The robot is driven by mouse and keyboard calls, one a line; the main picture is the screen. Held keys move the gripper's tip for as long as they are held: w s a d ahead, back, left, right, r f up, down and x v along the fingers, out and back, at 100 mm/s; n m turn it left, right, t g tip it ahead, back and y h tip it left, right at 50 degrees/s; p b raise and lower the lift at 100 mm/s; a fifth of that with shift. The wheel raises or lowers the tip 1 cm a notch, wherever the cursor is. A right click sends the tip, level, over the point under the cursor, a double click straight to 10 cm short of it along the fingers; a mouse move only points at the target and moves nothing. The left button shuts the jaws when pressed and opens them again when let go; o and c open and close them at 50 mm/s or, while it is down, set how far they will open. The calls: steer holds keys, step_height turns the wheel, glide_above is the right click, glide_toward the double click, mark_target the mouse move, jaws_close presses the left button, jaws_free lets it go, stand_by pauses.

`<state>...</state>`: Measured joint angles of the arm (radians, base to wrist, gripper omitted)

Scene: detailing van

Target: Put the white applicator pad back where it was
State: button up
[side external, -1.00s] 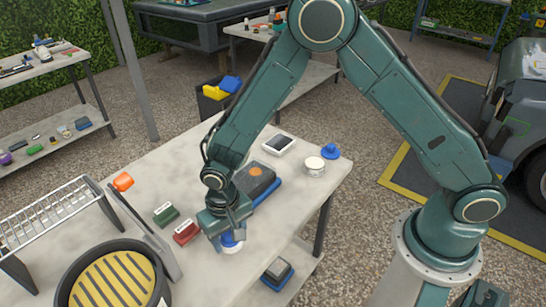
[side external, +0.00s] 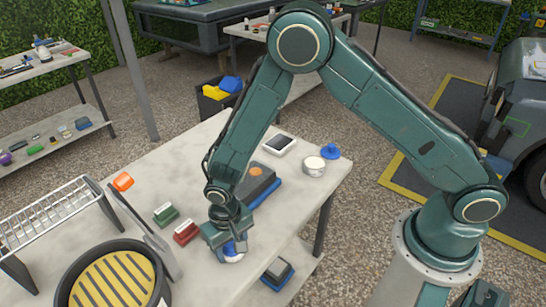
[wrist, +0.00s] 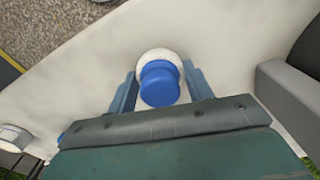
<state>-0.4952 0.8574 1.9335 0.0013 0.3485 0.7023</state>
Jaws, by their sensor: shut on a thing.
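The white applicator pad (wrist: 147,58) is round, with a blue knob handle (wrist: 159,84). In the wrist view it sits between the two fingers of my gripper (wrist: 160,90), which is shut on the blue handle. In the side view my gripper (side external: 232,246) points down near the table's front right edge, with the white pad (side external: 234,257) just under it. The fingers partly hide the handle. The pad is low, at or just above the table top; I cannot tell whether it touches.
On the table (side external: 170,165), a red block (side external: 186,233) and green block (side external: 166,214) lie left of my gripper. A dark block on a blue base (side external: 262,190), a white tin (side external: 314,167) and a blue-knobbed piece (side external: 330,151) lie behind. A round black-rimmed tray (side external: 112,280) is front left.

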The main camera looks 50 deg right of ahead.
steer(key=o, duration=1)
steer(key=shift+o, duration=0.2)
step_height(320, 180, up, 12)
steer(key=shift+r, duration=0.15)
steer(key=shift+r, duration=0.1)
stand_by(0.4)
